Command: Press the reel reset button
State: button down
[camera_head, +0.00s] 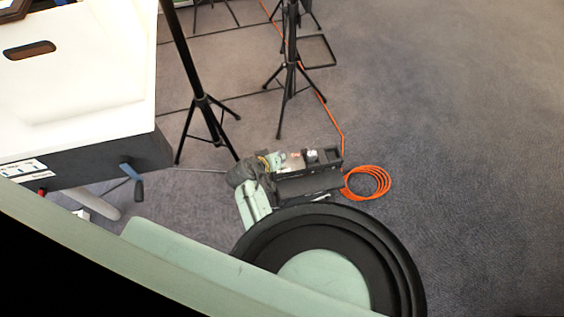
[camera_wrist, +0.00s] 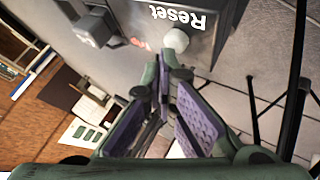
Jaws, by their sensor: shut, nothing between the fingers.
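In the wrist view, a grey panel (camera_wrist: 215,38) carries the word "Reset", which appears upside down. A round pale button (camera_wrist: 175,40) sits beside that word. My gripper (camera_wrist: 172,70), with green fingers and purple pads, is shut and empty. Its fingertips are just below the button in the picture, close to it. I cannot tell whether they touch it. I cannot make out the reset button or my gripper's fingertips in the head view.
Black tripod stands (camera_head: 290,65), a black equipment case (camera_head: 308,184) and a coiled orange cable (camera_head: 368,183) are on the carpet. The carpet at right is clear.

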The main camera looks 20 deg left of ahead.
notch_tip(320, 180, up, 6)
jog(key=p, duration=0.5)
jog(key=shift+r, duration=0.1)
dwell(0.8)
